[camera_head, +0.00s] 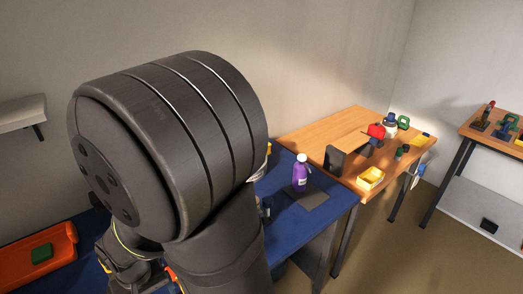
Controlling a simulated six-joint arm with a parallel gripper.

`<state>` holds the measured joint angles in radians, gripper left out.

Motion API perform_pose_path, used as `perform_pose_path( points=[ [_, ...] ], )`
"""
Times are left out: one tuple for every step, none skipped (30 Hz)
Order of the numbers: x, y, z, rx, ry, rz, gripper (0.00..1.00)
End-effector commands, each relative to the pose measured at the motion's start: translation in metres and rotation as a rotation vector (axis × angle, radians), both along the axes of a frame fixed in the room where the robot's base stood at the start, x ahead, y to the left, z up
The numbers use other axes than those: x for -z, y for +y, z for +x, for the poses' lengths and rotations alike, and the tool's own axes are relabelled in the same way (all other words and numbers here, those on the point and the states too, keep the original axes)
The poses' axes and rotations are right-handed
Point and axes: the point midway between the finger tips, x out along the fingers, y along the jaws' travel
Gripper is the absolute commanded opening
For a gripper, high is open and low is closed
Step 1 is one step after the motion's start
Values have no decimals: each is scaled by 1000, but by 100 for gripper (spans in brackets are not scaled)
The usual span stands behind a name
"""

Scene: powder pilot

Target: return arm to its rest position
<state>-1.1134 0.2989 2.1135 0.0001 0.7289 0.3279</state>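My own arm fills the left and middle of the head view, with a large dark ribbed joint close to the camera. Below and left of it, smaller dark parts with a thin yellow-green ring show low over the blue table (286,215). They may be my wrist and gripper, but no fingertips can be made out. Whether the gripper is open, or holds anything, cannot be seen.
An orange tray (66,234) with a green block (42,254) lies at lower left. A purple bottle (300,176) stands on the blue table near a dark flat pad (313,200). A wooden table (305,138) behind holds a yellow bin (371,178) and several items.

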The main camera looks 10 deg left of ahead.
Motion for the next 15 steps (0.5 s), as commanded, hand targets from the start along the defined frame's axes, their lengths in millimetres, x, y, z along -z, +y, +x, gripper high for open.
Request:
perform_pose_path(
  points=[
    [-9,1,0,0,-2,5,85],
    [-13,1,0,0,-2,5,85],
    [-19,1,0,0,-2,5,85],
    [-24,0,0,0,-2,4,85],
    [-29,1,0,0,-1,4,85],
    [-35,0,0,0,-2,4,85],
    [-40,1,0,0,-2,5,85],
    [-45,1,0,0,-2,5,85],
    [-51,0,0,0,-2,5,85],
    [-48,-1,0,0,1,-2,85],
    [-40,-1,0,0,3,-6,85],
    [-33,-1,0,0,3,-6,85],
    [-27,-1,-1,0,4,-6,85],
    [-23,-1,-1,0,3,-6,85],
    [-16,-1,-1,0,4,-6,85]
  ],
)
